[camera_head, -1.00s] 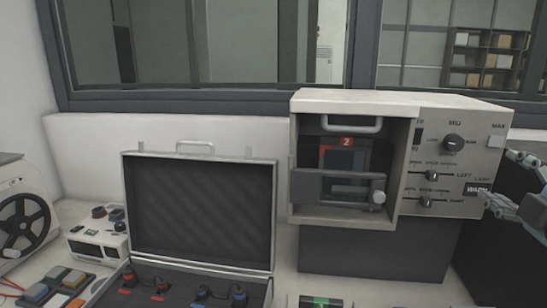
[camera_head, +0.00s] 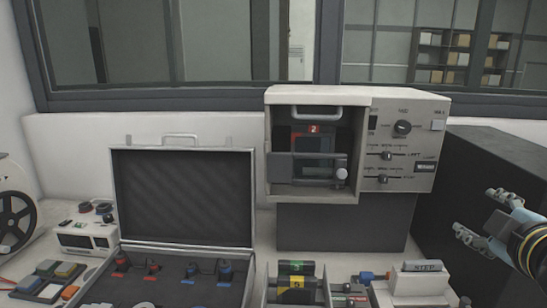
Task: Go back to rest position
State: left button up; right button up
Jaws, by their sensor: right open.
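My right gripper (camera_head: 478,214) is at the right edge of the head view. Its two grey fingers are spread apart with nothing between them. It hangs in front of a dark box and to the right of the mounting press (camera_head: 411,167), touching neither as far as I can tell. The press is a beige box with a knob, sliders and a dark recess holding a unit marked 2 (camera_head: 313,129). My left gripper does not show.
An open case (camera_head: 183,197) with red and blue plugs lies at the centre left. A reel machine (camera_head: 14,215) is far left. A dark box (camera_head: 490,165) stands right.

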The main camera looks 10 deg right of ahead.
jog(key=s+a+f+m+g+y, duration=0.6)
jog(key=s+a+f+g, duration=0.3)
jog(key=s+a+f, duration=0.5)
jog(key=s+f+g+b, duration=0.3)
jog(key=f+b, duration=1.1)
jog(key=f, duration=2.5)
pick_arm(q)
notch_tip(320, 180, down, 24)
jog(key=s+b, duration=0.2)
jog(key=b, duration=0.8)
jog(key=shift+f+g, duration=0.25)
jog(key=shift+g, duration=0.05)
pick_arm(e)
jog(key=s+f, duration=1)
jog(key=f, duration=0.3)
jog(key=s+d+f, duration=0.1)
jog(key=s+f, duration=0.8)
jog(key=f, duration=0.4)
jog(key=shift+s+d+m, duration=0.3)
jog(key=shift+s, duration=0.05)
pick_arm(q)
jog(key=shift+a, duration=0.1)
pick_arm(e)
jog(key=shift+f, duration=0.1)
